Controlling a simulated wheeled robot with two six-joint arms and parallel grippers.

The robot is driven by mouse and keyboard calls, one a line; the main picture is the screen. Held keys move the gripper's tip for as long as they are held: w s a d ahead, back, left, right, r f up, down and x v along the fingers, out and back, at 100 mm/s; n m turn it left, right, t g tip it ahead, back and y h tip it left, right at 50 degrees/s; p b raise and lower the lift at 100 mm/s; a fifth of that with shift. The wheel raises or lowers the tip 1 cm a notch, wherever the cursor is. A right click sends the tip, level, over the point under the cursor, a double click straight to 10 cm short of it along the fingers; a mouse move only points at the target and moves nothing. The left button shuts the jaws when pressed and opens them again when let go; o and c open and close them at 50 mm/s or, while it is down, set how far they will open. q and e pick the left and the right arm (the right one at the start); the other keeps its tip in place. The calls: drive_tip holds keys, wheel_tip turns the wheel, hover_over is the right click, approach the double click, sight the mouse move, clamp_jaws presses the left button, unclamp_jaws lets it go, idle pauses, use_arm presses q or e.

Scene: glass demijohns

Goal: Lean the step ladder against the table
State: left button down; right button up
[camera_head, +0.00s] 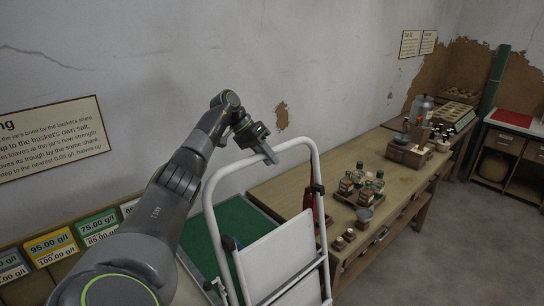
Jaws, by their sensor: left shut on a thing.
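The step ladder (278,262) is white, with a rounded top rail and a flat white panel. It stands in front of the wooden table (275,194), its top rail rising above the table's near end. I cannot tell whether it touches the table, and its feet are out of view. My left gripper (268,153) is shut on the ladder's top rail, at the upper part of the loop. My right gripper is not in view.
On the table, a tray (345,192) holds several small bottles, with a wooden box (409,154) farther back. A green surface (222,235) lies behind the ladder. Coloured labelled cards (50,245) line the left. Floor at right (455,250) is clear.

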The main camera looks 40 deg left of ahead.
use_arm(q)
drive_tip(key=shift+f, duration=0.3)
drive_tip(key=c, duration=1.1)
unclamp_jaws()
drive_tip(key=shift+c, duration=0.2)
drive_tip(key=shift+s+a+f, duration=0.15)
drive_tip(key=shift+f, duration=0.15)
drive_tip(key=v, duration=1.7)
drive_tip(key=shift+w+r, duration=0.3)
drive_tip(key=shift+r, duration=0.25)
drive_tip(key=shift+s, duration=0.1)
drive_tip(key=shift+f, duration=0.1)
